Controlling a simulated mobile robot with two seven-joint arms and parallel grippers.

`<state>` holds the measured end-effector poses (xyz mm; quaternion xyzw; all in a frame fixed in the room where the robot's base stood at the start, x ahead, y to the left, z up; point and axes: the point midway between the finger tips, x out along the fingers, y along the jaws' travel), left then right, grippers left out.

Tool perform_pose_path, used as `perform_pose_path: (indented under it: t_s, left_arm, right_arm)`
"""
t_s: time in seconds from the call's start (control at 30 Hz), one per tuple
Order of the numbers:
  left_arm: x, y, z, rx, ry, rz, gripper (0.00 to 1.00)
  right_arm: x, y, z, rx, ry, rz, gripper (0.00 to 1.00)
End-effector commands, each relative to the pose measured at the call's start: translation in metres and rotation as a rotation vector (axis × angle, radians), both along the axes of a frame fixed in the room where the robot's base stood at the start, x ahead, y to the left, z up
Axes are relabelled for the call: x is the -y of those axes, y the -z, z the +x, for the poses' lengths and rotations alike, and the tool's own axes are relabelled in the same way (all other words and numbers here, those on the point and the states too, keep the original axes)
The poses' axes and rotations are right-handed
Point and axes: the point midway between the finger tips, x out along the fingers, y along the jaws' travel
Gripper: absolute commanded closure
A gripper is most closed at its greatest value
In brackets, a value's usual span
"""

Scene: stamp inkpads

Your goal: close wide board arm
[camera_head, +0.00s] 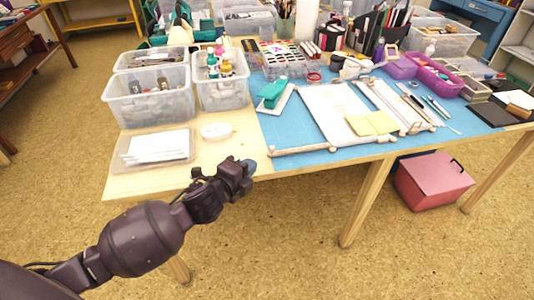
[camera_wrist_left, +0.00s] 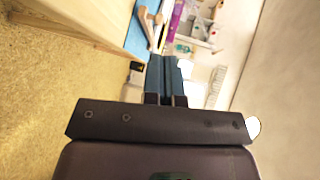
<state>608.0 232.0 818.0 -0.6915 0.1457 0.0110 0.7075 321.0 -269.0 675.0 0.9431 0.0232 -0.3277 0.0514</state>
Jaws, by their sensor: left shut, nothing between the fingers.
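A wide white board (camera_head: 325,108) lies on the blue mat, with yellow paper squares on its near right part. A pale wooden arm (camera_head: 302,149) lies along the mat's near edge, in front of the board and apart from most of it. The arm's end also shows in the left wrist view (camera_wrist_left: 148,28), above my fingers. My left gripper (camera_head: 250,167) is just off the table's front edge, left of the arm's left end and not seen touching it. Its blue fingers (camera_wrist_left: 167,72) are shut and empty. My right gripper is not in view.
The blue mat (camera_head: 275,128) covers the table's middle. A narrower board (camera_head: 391,103) lies right of the wide one. A teal stapler (camera_head: 271,93), a lidded clear box (camera_head: 155,148) and a white oval object (camera_head: 216,131) stand left. Clear bins fill the back left.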

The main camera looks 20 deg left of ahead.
Motion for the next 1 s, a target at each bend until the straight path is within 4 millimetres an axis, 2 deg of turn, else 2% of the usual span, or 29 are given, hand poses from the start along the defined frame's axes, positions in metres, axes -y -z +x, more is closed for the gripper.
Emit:
perform_pose_path:
  t_s: [0.3,0.5,0.7,1.0]
  left_arm:
    - [0.01,0.015,0.048,-0.004,-0.001,-0.002,1.0]
    - [0.014,0.02,0.07,-0.004,0.0,-0.001,1.0]
    - [0.016,0.02,0.081,-0.002,0.0,-0.002,1.0]
    - [0.016,0.019,0.082,0.0,0.0,-0.002,1.0]
  right_arm:
    - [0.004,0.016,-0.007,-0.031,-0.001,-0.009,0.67]
    - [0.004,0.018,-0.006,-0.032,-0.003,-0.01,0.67]
    - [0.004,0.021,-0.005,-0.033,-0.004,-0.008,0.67]
    - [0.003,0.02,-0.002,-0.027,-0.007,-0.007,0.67]
